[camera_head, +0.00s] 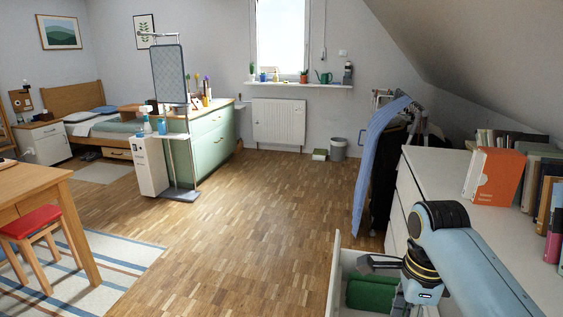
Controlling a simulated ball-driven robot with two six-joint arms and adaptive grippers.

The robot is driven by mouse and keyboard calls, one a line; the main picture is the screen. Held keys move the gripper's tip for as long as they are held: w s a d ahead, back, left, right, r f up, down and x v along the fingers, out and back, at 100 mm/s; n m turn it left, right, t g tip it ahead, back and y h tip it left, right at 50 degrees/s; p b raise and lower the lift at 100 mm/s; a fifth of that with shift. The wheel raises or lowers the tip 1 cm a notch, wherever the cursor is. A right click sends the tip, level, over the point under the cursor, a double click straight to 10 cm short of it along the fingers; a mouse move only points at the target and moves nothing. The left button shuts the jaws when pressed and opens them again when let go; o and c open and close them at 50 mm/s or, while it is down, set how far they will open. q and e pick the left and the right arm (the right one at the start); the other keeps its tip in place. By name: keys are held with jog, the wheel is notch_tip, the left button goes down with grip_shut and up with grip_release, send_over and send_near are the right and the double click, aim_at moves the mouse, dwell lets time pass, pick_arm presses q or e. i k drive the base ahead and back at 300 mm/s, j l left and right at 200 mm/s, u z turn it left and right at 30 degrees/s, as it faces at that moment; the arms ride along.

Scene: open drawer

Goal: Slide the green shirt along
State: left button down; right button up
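A green folded cloth, which looks like the green shirt (370,293), lies in the open white drawer (334,275) at the bottom right. My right arm comes in from the right over the white dresser, and its gripper (372,264) is above the drawer, close to the cloth. The fingers are small and dark, and I cannot tell whether they are open or touch the cloth. Part of the cloth is hidden behind my arm and the frame's lower edge. My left gripper is not in view.
The white dresser (420,178) carries an orange box (494,177) and several books at the right. A clothes rack with a blue garment (376,150) stands behind the drawer. The wooden floor (240,235) left of the drawer is clear.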

aim_at(371, 292)
jog(key=k+j, duration=0.65)
jog(key=k, duration=0.25)
